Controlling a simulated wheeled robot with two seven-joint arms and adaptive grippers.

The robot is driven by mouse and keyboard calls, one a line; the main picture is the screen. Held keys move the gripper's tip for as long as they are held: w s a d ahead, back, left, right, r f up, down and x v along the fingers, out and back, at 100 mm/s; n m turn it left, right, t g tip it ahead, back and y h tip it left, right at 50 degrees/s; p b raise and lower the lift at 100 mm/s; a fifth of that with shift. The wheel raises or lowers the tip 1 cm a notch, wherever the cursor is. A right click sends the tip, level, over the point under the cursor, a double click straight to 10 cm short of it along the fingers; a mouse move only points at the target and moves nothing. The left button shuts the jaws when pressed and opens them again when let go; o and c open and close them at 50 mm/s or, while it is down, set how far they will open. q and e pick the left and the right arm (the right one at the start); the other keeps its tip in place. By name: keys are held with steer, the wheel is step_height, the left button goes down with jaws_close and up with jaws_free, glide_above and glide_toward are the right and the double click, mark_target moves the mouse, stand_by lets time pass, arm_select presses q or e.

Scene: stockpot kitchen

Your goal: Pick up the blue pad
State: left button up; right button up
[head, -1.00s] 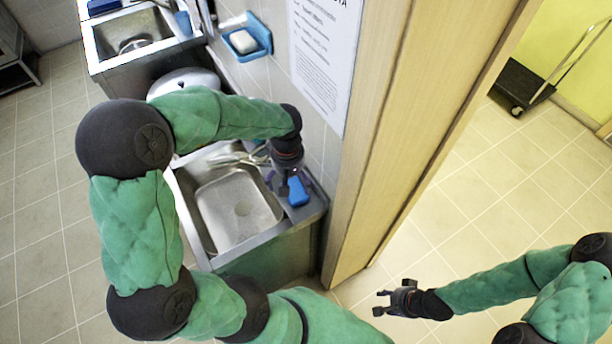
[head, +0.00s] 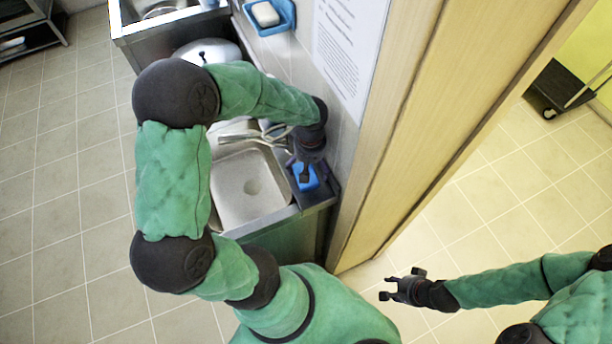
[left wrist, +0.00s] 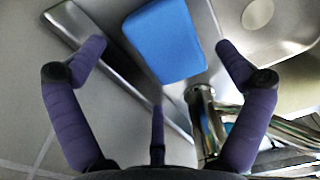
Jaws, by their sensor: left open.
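The blue pad (head: 313,180) lies on the right rim of the metal sink (head: 222,190), partly hidden by my left gripper (head: 304,172). In the left wrist view the blue pad (left wrist: 166,42) shows as a flat, rounded block between the spread fingers of my left gripper (left wrist: 158,50). The fingers are open, one to each side of the pad and apart from it in the picture. My right gripper (head: 388,286) is open and empty, over the floor right of the door frame.
The faucet (left wrist: 205,110) stands close to the pad and the right finger. A wall with a posted sheet (head: 348,50) and a wooden door frame (head: 400,130) rise right of the sink.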

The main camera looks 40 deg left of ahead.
mark_target(310, 171)
arm_select(q)
step_height(310, 171, down, 4)
steer(key=shift+d+r+b, duration=0.1)
steer(key=shift+b, duration=0.35)
steer(key=c, duration=0.9)
steer(key=shift+c, duration=0.2)
steer(key=shift+r, duration=0.15)
steer(key=shift+r, duration=0.25)
step_height(310, 171, up, 3)
steer(key=shift+s+r+p, duration=0.1)
steer(key=shift+p, duration=0.6)
steer(key=s+r, duration=0.2)
steer(key=s+d+r+p, duration=0.1)
steer(key=r, duration=0.1)
steer(key=shift+s+d+r, duration=0.1)
steer(key=shift+s+r, duration=0.2)
steer(key=shift+s, duration=0.05)
steer(key=s+d+r+p, duration=0.2)
steer(key=s+d+r, duration=0.1)
steer(key=s, duration=0.6)
steer(key=shift+s+r, duration=0.2)
steer(key=shift+r, duration=0.6)
